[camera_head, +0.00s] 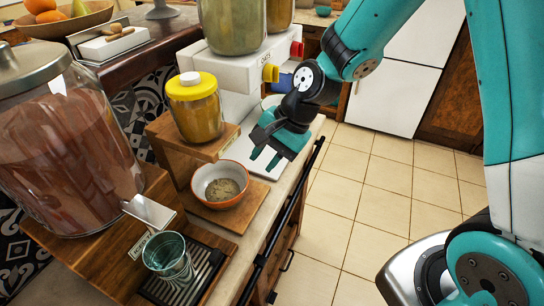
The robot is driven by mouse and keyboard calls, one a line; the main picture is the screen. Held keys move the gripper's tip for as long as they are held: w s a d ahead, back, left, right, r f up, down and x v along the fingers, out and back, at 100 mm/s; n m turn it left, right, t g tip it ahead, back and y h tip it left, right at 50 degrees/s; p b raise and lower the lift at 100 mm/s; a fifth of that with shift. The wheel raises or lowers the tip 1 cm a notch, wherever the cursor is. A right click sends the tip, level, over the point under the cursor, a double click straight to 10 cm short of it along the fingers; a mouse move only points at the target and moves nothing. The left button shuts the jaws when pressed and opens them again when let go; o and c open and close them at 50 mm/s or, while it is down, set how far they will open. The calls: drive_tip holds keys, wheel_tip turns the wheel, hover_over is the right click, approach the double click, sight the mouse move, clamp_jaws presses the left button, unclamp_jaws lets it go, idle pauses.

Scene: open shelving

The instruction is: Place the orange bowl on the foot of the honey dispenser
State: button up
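The orange bowl (220,185), orange outside and pale inside with a brownish patch at its bottom, sits upright on a low wooden foot (236,213). This foot juts out from a wooden stand (160,127) that carries a jar of yellow contents with a yellow lid (194,106), which looks like the honey dispenser. My gripper (264,161) is up and to the right of the bowl, apart from it. Its two teal fingers are spread with nothing seen between them. It partly hides a white flat item (240,151) on the counter.
A large brown-filled jar (62,150) on a wooden stand is at the left. A glass (168,257) stands on a slatted drip tray (203,268) in front. A white dispenser base (225,70) with coloured taps is behind. A dark rail (290,215) runs along the counter front; the tiled floor right is clear.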

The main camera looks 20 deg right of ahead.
drive_tip(key=s+r+n+g+h, duration=0.1)
drive_tip(key=s+r+n, duration=1.2)
drive_tip(key=s+n, duration=0.3)
drive_tip(key=shift+s+d+r+h, duration=0.25)
drive_tip(key=shift+s+r+h, duration=0.15)
drive_tip(key=shift+s, duration=0.6)
drive_tip(key=shift+c, duration=0.4)
